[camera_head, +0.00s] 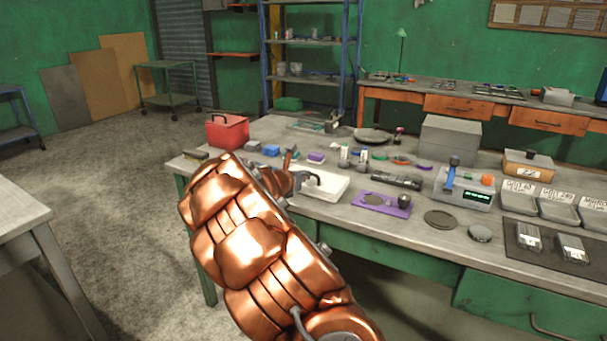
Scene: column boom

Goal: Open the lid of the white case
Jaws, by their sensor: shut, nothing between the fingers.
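The white case (333,190) is a low, pale box near the front edge of the green workbench, left of the purple mat. My copper-coloured arm reaches up from the bottom of the picture and covers its left part. My gripper (313,180) is over the case, shut and with nothing in it. I cannot tell whether the fingers touch the case. The lid's edge and any latch are too small or hidden to make out.
The workbench (305,222) is crowded. A red box (227,132) stands at its left end. A purple mat (383,205), a dark cylinder (397,181) and a scale (463,190) lie to the right. Several small items lie behind the case.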

